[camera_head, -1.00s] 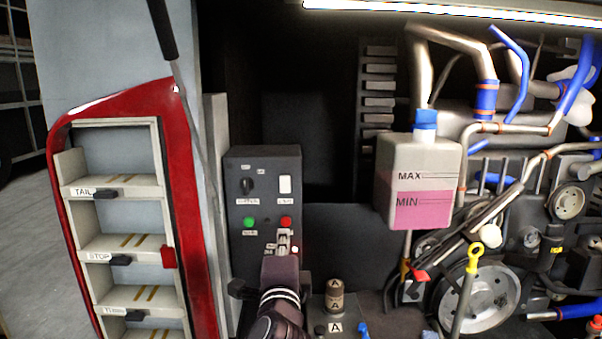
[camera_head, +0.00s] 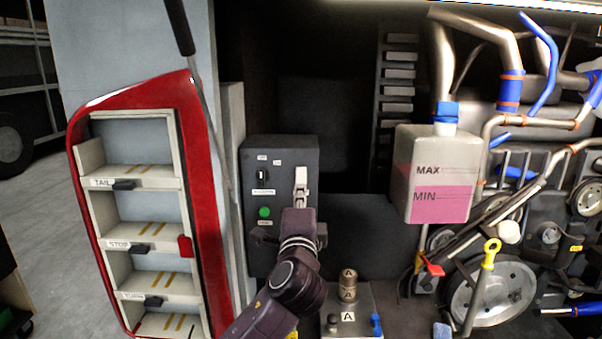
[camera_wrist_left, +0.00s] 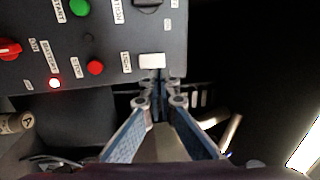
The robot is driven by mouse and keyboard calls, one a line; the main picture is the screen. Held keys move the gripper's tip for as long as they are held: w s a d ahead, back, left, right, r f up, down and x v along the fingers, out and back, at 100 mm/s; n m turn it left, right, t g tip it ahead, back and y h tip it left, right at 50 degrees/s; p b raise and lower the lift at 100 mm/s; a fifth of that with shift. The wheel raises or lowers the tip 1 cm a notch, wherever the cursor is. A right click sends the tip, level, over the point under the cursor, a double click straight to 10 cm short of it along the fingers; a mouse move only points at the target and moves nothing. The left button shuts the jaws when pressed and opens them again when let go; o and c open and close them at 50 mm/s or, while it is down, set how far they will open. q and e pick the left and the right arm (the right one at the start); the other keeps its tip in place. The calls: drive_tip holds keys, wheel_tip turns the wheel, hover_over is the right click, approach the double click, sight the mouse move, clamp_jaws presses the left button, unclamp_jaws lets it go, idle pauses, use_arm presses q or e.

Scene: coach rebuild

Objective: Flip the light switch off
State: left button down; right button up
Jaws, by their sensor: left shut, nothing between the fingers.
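The grey control box (camera_head: 255,226) stands left of the middle in the head view. Its white light rocker switch shows in the left wrist view (camera_wrist_left: 152,61), beside a label. In the left wrist view the closed fingertips (camera_wrist_left: 160,78) are right at the near edge of the switch. I cannot tell whether they touch it. The right gripper is out of view.
A green button (camera_head: 264,211) and a black rotary knob (camera_head: 263,174) share the box face. The left wrist view shows a red stop button (camera_wrist_left: 95,68) and a red rotary switch (camera_wrist_left: 9,49) nearby. A pink-filled tank (camera_head: 437,180) hangs to the right.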

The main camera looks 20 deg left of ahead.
sight(301, 170)
use_arm(q)
drive_tip(key=p+x, duration=0.2)
drive_tip(key=x, duration=0.5)
drive_tip(key=shift+w, duration=0.1)
drive_tip(key=shift+w+a, duration=0.1)
drive_tip(key=shift+w, duration=0.05)
drive_tip(key=shift+w+r, duration=0.25)
drive_tip(key=shift+r, duration=0.05)
drive_tip(key=shift+a, duration=0.1)
